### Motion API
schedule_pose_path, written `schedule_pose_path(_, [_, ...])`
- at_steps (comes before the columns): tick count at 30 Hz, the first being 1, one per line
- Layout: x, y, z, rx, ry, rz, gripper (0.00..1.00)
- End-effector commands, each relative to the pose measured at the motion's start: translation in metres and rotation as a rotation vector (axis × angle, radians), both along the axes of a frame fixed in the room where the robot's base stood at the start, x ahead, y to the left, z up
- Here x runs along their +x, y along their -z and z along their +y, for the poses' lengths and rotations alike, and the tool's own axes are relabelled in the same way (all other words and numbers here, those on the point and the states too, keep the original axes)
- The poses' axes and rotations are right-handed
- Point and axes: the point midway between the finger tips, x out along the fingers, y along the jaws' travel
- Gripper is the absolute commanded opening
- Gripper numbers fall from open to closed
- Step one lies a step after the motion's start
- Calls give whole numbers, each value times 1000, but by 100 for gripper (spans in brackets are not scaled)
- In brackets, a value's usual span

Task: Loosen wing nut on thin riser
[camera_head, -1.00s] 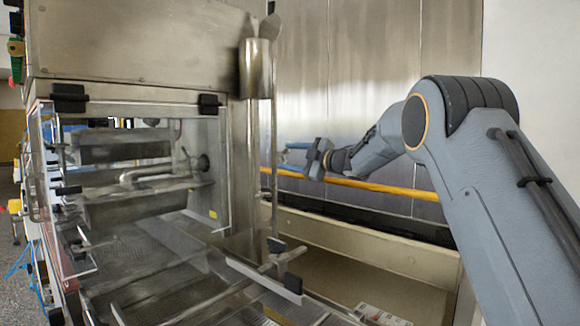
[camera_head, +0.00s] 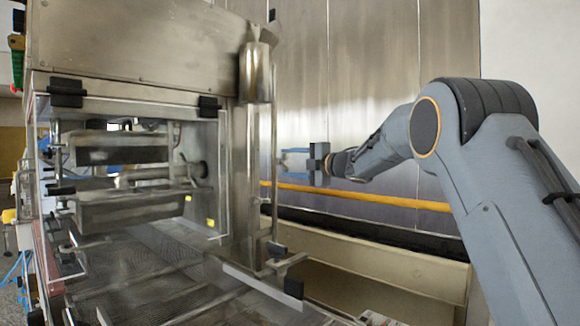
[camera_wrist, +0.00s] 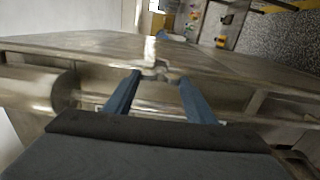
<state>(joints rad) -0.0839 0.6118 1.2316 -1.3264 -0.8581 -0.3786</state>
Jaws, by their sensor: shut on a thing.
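My gripper (camera_head: 283,163) reaches in from the right, with its blue fingers pointing left at the thin riser (camera_head: 273,135), an upright rod beside the machine's steel column. In the wrist view, the two blue fingers (camera_wrist: 159,76) are closed on a small, shiny metal wing nut (camera_wrist: 156,70). A bright upright piece of it sticks up between the fingertips. The wing nut is too small to make out in the head view. How far it is turned or loosened cannot be told.
The steel enrober housing (camera_head: 140,45) and its clear-sided opening with rollers (camera_head: 125,150) stand at left. A mesh belt (camera_head: 150,275) runs below. A yellow rail (camera_head: 370,197) crosses behind my gripper. A black-ended clamp (camera_head: 293,287) juts out at the lower middle.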

Motion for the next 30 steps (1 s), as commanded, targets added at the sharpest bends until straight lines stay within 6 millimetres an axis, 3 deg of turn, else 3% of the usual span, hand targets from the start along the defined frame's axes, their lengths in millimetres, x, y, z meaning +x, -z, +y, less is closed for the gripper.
schedule_pose_path(10, [0, 1, 0, -2, -1, -1, 28])
schedule_pose_path(11, [0, 1, 0, -2, -1, -1, 53])
schedule_pose_path(14, [0, 1, 0, -1, -1, 0, 69])
schedule_pose_path(23, [-1, 0, -1, -1, 0, -1, 69])
schedule_pose_path(30, [-18, 1, -24, -1, 2, 1, 69])
